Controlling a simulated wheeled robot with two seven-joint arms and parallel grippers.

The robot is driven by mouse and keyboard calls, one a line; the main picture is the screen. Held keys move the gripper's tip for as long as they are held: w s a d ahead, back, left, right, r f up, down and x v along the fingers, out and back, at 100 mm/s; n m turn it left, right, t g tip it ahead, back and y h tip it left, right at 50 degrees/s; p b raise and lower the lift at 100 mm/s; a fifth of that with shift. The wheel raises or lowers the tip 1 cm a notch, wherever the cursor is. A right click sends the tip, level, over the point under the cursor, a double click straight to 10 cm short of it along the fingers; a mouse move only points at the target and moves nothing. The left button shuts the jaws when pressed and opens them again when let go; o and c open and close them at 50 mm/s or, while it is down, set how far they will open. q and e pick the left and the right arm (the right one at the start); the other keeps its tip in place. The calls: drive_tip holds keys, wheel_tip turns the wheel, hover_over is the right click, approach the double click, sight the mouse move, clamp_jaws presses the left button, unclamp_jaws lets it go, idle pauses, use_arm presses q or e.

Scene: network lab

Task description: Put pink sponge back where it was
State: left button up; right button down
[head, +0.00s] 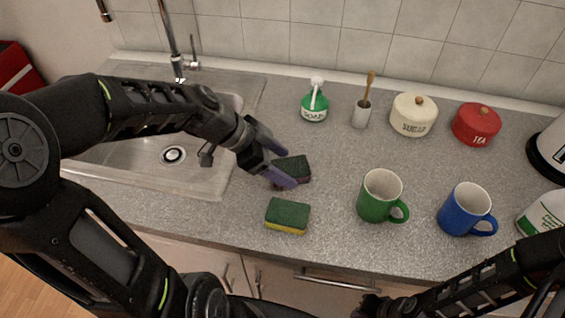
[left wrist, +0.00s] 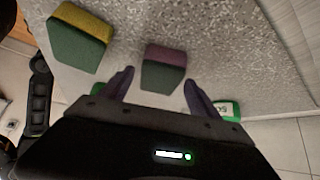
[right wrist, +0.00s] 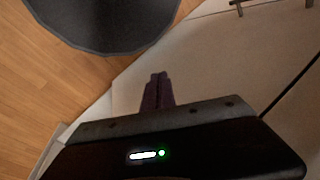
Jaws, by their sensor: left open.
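The pink sponge (head: 294,168) rests on the counter right of the sink, its dark scouring side up; its dull pink part shows in the left wrist view (left wrist: 165,55). My left gripper (head: 277,165) is open, with its fingers on either side of the pink sponge's near end. I cannot tell whether they touch it. A yellow sponge with a green top (head: 288,215) lies nearer the counter's front edge, and also shows in the left wrist view (left wrist: 80,38). My right gripper (right wrist: 157,92) is shut and empty, low in front of the cabinets.
The sink (head: 140,165) is at left with its faucet behind. A green soap bottle (head: 314,106), brush cup (head: 361,115), sugar pot (head: 413,116) and tea pot (head: 476,125) stand at the back. A green mug (head: 379,197) and blue mug (head: 464,211) stand at right.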

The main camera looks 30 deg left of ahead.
use_arm(q)
drive_tip(key=v, duration=0.7)
drive_tip(key=shift+b, duration=0.45)
drive_tip(key=shift+s+a+r, duration=0.1)
